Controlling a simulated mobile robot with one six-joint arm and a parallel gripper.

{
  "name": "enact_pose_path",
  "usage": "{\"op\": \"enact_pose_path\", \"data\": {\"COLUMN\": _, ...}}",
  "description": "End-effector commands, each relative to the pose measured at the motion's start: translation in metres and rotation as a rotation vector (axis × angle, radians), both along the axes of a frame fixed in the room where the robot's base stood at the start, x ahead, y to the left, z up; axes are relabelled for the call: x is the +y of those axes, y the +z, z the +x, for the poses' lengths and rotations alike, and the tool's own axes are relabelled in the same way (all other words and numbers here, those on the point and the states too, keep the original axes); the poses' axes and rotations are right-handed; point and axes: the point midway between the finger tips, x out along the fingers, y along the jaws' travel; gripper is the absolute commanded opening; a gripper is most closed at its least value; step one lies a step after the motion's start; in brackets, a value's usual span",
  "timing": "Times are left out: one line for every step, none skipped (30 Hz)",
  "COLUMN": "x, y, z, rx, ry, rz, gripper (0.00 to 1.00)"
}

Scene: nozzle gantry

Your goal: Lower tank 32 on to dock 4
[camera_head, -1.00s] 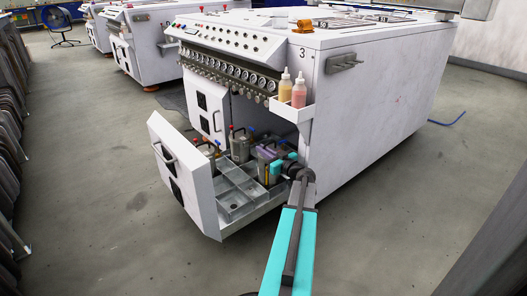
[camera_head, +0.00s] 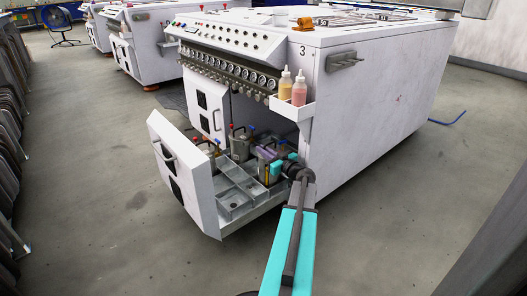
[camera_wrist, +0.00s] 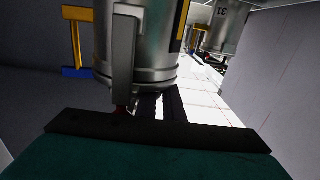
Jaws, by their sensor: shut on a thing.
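My gripper (camera_head: 277,171) is low inside the open drawer (camera_head: 243,212) of the white machine. In the wrist view it is shut on a metal tank (camera_wrist: 151,58), by the upright handle on its near side. The tank looks upright, with a yellow-edged dark label at its upper right. Its number does not show, and my gripper partly covers it in the head view. I cannot tell whether its base touches the drawer floor. A second tank (camera_wrist: 226,22), marked 31, stands farther back in the wrist view. No dock number is readable.
Other tanks with red and blue fittings, such as one metal tank (camera_head: 240,147), stand close by in the drawer. Empty trays (camera_head: 233,201) lie at its front. A shelf with two bottles (camera_head: 299,92) overhangs the right side. The floor to the right is clear.

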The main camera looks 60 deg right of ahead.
Motion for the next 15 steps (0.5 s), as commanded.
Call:
{"op": "enact_pose_path", "data": {"x": -0.0001, "y": 0.0036, "z": 0.0001, "rx": -0.006, "ry": 0.001, "rz": -0.003, "gripper": 0.0}}
{"op": "enact_pose_path", "data": {"x": -0.0001, "y": 0.003, "z": 0.0002, "rx": -0.006, "ry": 0.001, "rz": -0.003, "gripper": 0.0}}
{"op": "enact_pose_path", "data": {"x": -0.0001, "y": 0.0022, "z": 0.0002, "rx": -0.006, "ry": 0.001, "rz": -0.003, "gripper": 0.0}}
{"op": "enact_pose_path", "data": {"x": -0.0001, "y": 0.0017, "z": 0.0002, "rx": -0.006, "ry": 0.001, "rz": -0.003, "gripper": 0.0}}
{"op": "enact_pose_path", "data": {"x": -0.0002, "y": 0.0011, "z": 0.0002, "rx": -0.006, "ry": 0.001, "rz": -0.003, "gripper": 0.0}}
{"op": "enact_pose_path", "data": {"x": -0.0002, "y": 0.0003, "z": 0.0002, "rx": -0.006, "ry": 0.001, "rz": -0.003, "gripper": 0.0}}
{"op": "enact_pose_path", "data": {"x": -0.0002, "y": -0.0003, "z": 0.0002, "rx": -0.006, "ry": 0.001, "rz": -0.003, "gripper": 0.0}}
{"op": "enact_pose_path", "data": {"x": -0.0002, "y": -0.0009, "z": 0.0001, "rx": -0.006, "ry": 0.001, "rz": -0.003, "gripper": 0.0}}
{"op": "enact_pose_path", "data": {"x": -0.0002, "y": -0.0016, "z": 0.0001, "rx": -0.006, "ry": 0.001, "rz": -0.003, "gripper": 0.0}}
{"op": "enact_pose_path", "data": {"x": -0.0002, "y": -0.0022, "z": 0.0001, "rx": -0.006, "ry": 0.001, "rz": -0.003, "gripper": 0.0}}
{"op": "enact_pose_path", "data": {"x": -0.0002, "y": -0.0028, "z": 0.0001, "rx": -0.006, "ry": 0.001, "rz": -0.003, "gripper": 0.0}}
{"op": "enact_pose_path", "data": {"x": -0.0002, "y": -0.0034, "z": 0.0001, "rx": -0.006, "ry": 0.001, "rz": -0.003, "gripper": 0.0}}
{"op": "enact_pose_path", "data": {"x": -0.0001, "y": -0.0039, "z": 0.0001, "rx": -0.006, "ry": 0.001, "rz": -0.003, "gripper": 0.0}}
{"op": "enact_pose_path", "data": {"x": -0.0002, "y": -0.0043, "z": 0.0001, "rx": -0.006, "ry": 0.001, "rz": -0.003, "gripper": 0.0}}
{"op": "enact_pose_path", "data": {"x": -0.0001, "y": -0.0046, "z": 0.0001, "rx": -0.006, "ry": 0.001, "rz": -0.003, "gripper": 0.0}}
